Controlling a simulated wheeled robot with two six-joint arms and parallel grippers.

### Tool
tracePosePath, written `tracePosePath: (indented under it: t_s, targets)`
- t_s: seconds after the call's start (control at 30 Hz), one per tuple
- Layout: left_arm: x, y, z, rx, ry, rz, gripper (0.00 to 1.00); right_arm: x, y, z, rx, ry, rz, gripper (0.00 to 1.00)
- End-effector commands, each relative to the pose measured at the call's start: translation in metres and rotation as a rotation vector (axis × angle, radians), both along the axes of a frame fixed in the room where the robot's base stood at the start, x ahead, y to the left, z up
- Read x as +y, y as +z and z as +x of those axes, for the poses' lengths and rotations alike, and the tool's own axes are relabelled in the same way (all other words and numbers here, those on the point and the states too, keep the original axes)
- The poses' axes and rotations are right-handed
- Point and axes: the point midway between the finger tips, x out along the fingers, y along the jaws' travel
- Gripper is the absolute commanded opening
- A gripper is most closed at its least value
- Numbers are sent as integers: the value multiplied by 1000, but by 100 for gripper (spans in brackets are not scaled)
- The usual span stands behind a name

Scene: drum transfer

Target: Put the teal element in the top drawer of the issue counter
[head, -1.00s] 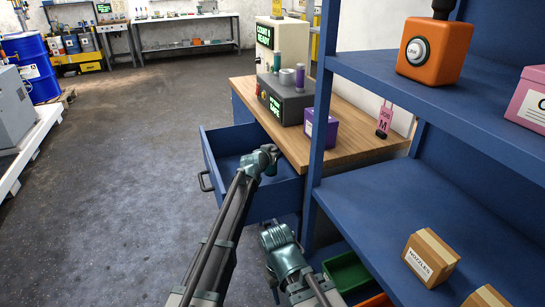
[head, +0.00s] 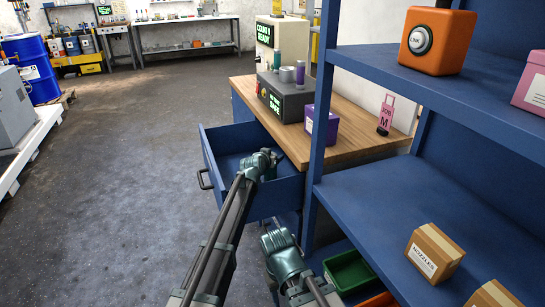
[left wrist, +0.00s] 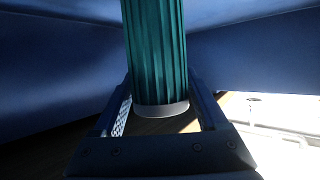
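The teal element (left wrist: 157,50) is a ribbed cylinder with a pale end. In the left wrist view it stands between the fingers of my left gripper (left wrist: 158,98), which look closed against its sides. Blue drawer walls surround it in that view. In the head view the open top drawer (head: 280,190) of the wood-topped issue counter (head: 345,138) has my left gripper (head: 265,158) over and partly inside it. The element is hidden there by my wrist. My right arm's end (head: 280,240) is low, in front of the counter; its fingers cannot be made out.
A dark checking box (head: 284,103) with a green, a grey and a purple cylinder stands on the counter, with a purple box (head: 323,127) beside it. A blue shelf unit (head: 385,190) is close on the right. Floor is clear left of the drawer.

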Motion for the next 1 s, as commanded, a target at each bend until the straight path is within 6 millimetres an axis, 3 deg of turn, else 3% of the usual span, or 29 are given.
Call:
tracePosePath:
  t_s: [0.1, 0.43, 0.67, 1.0]
  targets:
    - [-1, -1, -1, 0, -1, 0, 93, 0, -1, 0, 0, 0, 0, 50]
    - [-1, 0, -2, 0, -2, -1, 93, 0, 0, 0, 0, 0, 0, 50]
    - [-1, 17, -2, 0, -2, -1, 93, 0, 17, 0, 0, 0, 0, 50]
    - [20, 38, -58, 0, 0, 1, 93, 0, 38, 0, 0, 0, 0, 50]
